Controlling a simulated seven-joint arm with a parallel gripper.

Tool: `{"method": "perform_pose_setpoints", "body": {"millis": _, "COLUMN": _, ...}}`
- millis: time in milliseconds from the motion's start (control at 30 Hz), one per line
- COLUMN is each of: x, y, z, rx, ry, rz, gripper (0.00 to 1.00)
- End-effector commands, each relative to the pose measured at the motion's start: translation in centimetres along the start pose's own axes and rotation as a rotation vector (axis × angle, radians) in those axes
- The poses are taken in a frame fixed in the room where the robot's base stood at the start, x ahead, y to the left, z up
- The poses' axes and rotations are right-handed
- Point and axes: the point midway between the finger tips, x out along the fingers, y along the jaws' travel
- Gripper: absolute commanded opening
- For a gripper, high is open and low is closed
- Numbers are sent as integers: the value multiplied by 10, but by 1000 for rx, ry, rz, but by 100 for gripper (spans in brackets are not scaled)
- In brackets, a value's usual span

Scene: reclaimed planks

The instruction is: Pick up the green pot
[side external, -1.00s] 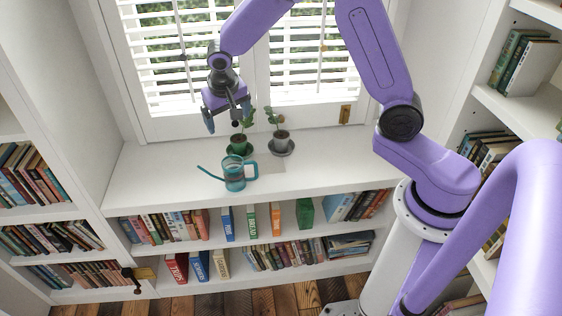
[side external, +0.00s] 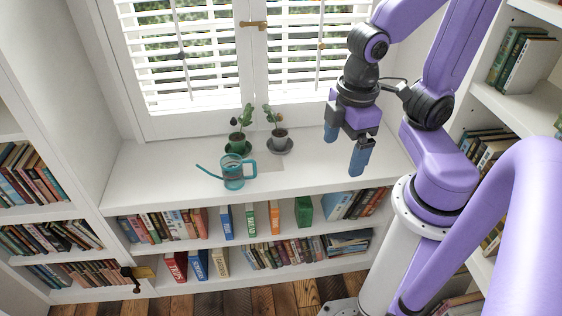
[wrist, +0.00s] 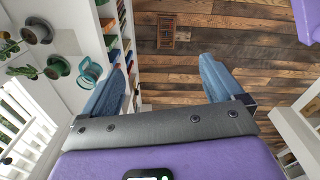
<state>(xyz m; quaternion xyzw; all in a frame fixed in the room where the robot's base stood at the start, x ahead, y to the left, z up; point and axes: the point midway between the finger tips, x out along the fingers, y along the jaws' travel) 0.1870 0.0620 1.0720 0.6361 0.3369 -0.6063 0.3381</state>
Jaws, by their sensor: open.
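The green pot (side external: 237,139) stands upright with a leafy plant on a dark green saucer, on the white window ledge left of centre. It also shows at the left of the wrist view (wrist: 57,66). A grey pot (side external: 279,136) with a plant stands just right of it on a dark saucer. A teal watering can (side external: 234,180) stands in front of the green pot, its spout to the left. My gripper (side external: 345,150) is open and empty, well right of the pots.
The white ledge (side external: 310,172) is clear between the watering can and my gripper. Shelves of books (side external: 180,226) lie below it, with more shelves left and right. The shuttered window (side external: 185,55) stands behind the pots. A wooden plank floor (wrist: 200,100) lies beneath.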

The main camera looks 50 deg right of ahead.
Motion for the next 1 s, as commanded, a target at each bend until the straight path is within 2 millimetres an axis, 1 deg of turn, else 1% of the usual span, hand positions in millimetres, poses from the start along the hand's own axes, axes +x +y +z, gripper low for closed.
{"method": "perform_pose_setpoints", "body": {"millis": 33, "x": 0, "y": -6, "z": 8, "rx": -37, "ry": 0, "rz": -10, "gripper": 94}}
{"method": "perform_pose_setpoints", "body": {"millis": 100, "x": -1, "y": -11, "z": 15, "rx": -74, "ry": -2, "rz": -19, "gripper": 94}}
{"method": "perform_pose_setpoints", "body": {"millis": 200, "x": -1, "y": -14, "z": 20, "rx": -101, "ry": -5, "rz": -26, "gripper": 93}}
{"method": "perform_pose_setpoints", "body": {"millis": 667, "x": -1, "y": -14, "z": 19, "rx": -94, "ry": -6, "rz": -28, "gripper": 93}}
{"method": "perform_pose_setpoints", "body": {"millis": 767, "x": -2, "y": -10, "z": 9, "rx": -35, "ry": -9, "rz": -34, "gripper": 93}}
{"method": "perform_pose_setpoints", "body": {"millis": 833, "x": -3, "y": -4, "z": -5, "rx": 49, "ry": -14, "rz": -44, "gripper": 93}}
{"method": "perform_pose_setpoints", "body": {"millis": 933, "x": -3, "y": 10, "z": -33, "rx": 222, "ry": -23, "rz": -63, "gripper": 93}}
{"method": "perform_pose_setpoints", "body": {"millis": 1000, "x": -2, "y": 24, "z": -54, "rx": 360, "ry": -29, "rz": -79, "gripper": 93}}
